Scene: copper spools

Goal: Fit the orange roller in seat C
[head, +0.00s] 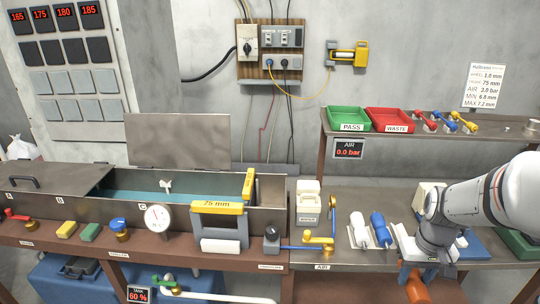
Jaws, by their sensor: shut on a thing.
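My gripper (430,256) points down at the right, in front of the bench's front edge. It is shut on the orange roller (416,288), which shows below it near the edge. My wrist hides part of the roller, and its exact tilt is hard to tell. A small letter C (143,205) marks the front of the long metal tank (265,219) at the left, beside a round dial gauge (158,218). The seat itself I cannot make out clearly. The gripper and roller are far to the right of this mark.
A white roller (358,230) and a blue roller (380,229) lie on the right bench. A yellow 25 mm frame (218,207) and a yellow-and-blue lever (318,240) stand between gripper and mark C. Green (349,119) and red (389,120) trays sit on the shelf.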

